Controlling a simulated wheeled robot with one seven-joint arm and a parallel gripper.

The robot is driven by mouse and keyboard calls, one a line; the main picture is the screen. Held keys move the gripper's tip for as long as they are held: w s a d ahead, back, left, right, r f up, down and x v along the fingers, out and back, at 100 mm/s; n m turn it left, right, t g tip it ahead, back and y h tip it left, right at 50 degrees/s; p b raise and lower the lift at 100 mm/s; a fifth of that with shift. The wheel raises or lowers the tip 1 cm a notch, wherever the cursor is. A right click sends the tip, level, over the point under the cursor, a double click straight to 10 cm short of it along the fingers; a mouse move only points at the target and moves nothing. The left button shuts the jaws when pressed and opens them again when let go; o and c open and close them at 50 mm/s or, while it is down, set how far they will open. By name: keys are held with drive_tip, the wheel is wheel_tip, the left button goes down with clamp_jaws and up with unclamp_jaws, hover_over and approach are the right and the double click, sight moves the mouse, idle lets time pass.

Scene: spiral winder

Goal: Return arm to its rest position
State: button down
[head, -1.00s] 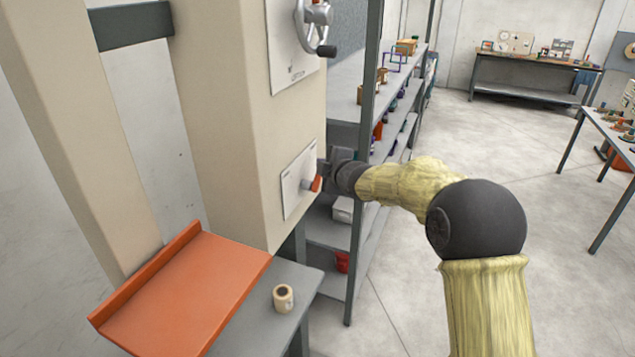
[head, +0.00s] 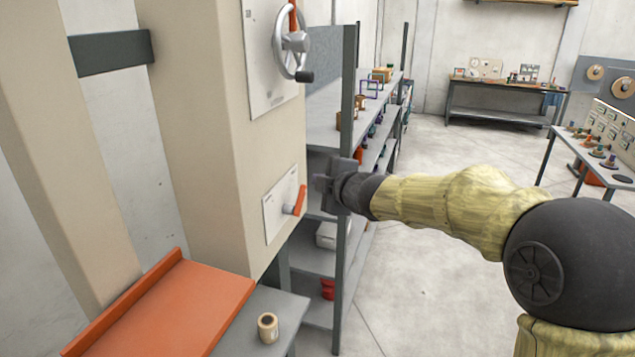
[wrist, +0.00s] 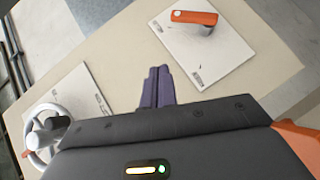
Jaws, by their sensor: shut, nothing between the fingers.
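My gripper (head: 321,184) is at the end of my yellow-sleeved arm in the head view, just right of the beige machine column (head: 205,120). It is apart from the orange lever (head: 300,200) on its white plate (head: 280,215). In the wrist view, my gripper's dark fingers (wrist: 158,88) are together with nothing between them. The wrist view also shows the orange lever (wrist: 194,17) beyond the fingers and the handwheel (wrist: 45,135) at the lower left.
The handwheel (head: 292,44) sits higher on the column. An orange tray (head: 165,310) and a small roll (head: 268,327) are below, at the left. Grey shelving (head: 347,230) stands close behind my gripper. The floor (head: 430,290) right of the shelving is open.

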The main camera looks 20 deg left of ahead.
drive_tip(key=s+d+f+m+g+h+b, duration=0.1)
drive_tip(key=s+d+f+m+h, duration=0.25)
drive_tip(key=d+f+m, duration=0.55)
drive_tip(key=s+d+f+m+h+b, duration=0.15)
drive_tip(key=d+f+h, duration=0.3)
drive_tip(key=d, duration=0.75)
drive_tip(key=s+d+f+m+g+h, duration=0.1)
drive_tip(key=s+d+f+m+g, duration=0.1)
drive_tip(key=s+d+f+m, duration=0.2)
drive_tip(key=s+d+f+m+g, duration=0.2)
drive_tip(key=s+d+f+m, duration=0.2)
drive_tip(key=s, duration=0.6)
drive_tip(key=s+d+f+m+g+h+b, duration=0.1)
drive_tip(key=s+d+f+m+g, duration=0.1)
drive_tip(key=s+d+f+m, duration=0.2)
drive_tip(key=s+d+m, duration=0.1)
drive_tip(key=s+d, duration=0.1)
drive_tip(key=s, duration=0.1)
drive_tip(key=shift+d+f+g+h, duration=0.3)
drive_tip(key=shift+f, duration=0.1)
